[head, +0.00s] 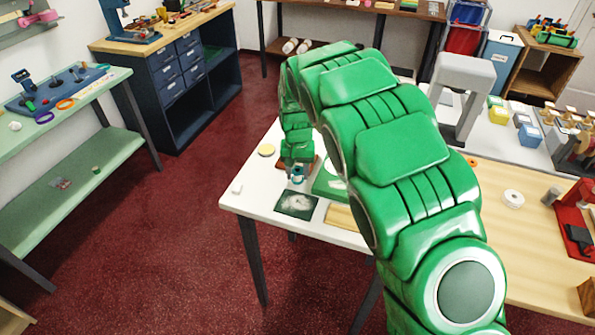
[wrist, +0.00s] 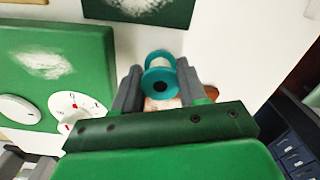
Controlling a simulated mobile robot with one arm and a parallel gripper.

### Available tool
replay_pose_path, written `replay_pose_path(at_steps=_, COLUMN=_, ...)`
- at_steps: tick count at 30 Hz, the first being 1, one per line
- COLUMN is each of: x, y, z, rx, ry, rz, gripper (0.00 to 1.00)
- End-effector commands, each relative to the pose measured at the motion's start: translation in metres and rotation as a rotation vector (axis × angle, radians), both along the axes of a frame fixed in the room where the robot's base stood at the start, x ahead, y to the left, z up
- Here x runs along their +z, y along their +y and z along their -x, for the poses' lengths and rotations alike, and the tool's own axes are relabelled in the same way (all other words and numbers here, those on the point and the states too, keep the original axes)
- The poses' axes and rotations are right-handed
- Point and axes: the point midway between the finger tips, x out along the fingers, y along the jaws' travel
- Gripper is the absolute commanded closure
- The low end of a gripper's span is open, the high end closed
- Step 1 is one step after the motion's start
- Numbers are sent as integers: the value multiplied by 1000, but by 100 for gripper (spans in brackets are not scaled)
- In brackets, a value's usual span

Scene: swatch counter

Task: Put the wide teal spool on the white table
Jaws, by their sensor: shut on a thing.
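The teal spool (wrist: 160,76) sits between the two grey fingers of my gripper (wrist: 158,84) in the wrist view, and the gripper is shut on it. In the head view the spool (head: 297,175) shows small below my gripper (head: 297,167), over the white table (head: 254,193). Its rim and dark centre hole face the wrist camera. Whether its lower end touches the table top is too small to tell. My green arm hides much of the table's right side.
A dark green mat with a white patch (head: 296,203) lies just in front of the spool. A green box with white dials (wrist: 70,60) stands close beside it.

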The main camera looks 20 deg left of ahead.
Motion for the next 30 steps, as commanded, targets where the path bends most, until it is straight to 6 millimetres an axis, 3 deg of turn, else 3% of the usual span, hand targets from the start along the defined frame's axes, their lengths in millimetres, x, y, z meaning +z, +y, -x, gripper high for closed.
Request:
replay_pose_path(at_steps=11, x=-4, y=0, z=0, rx=0, ry=-1, rz=0, gripper=92)
replay_pose_path(at_steps=12, x=-4, y=0, z=0, rx=0, ry=-1, rz=0, gripper=55)
replay_pose_path(at_steps=17, x=-4, y=0, z=0, rx=0, ry=-1, rz=-1, gripper=33)
replay_pose_path(at_steps=30, x=2, y=0, z=0, rx=0, ry=-1, rz=-1, gripper=33)
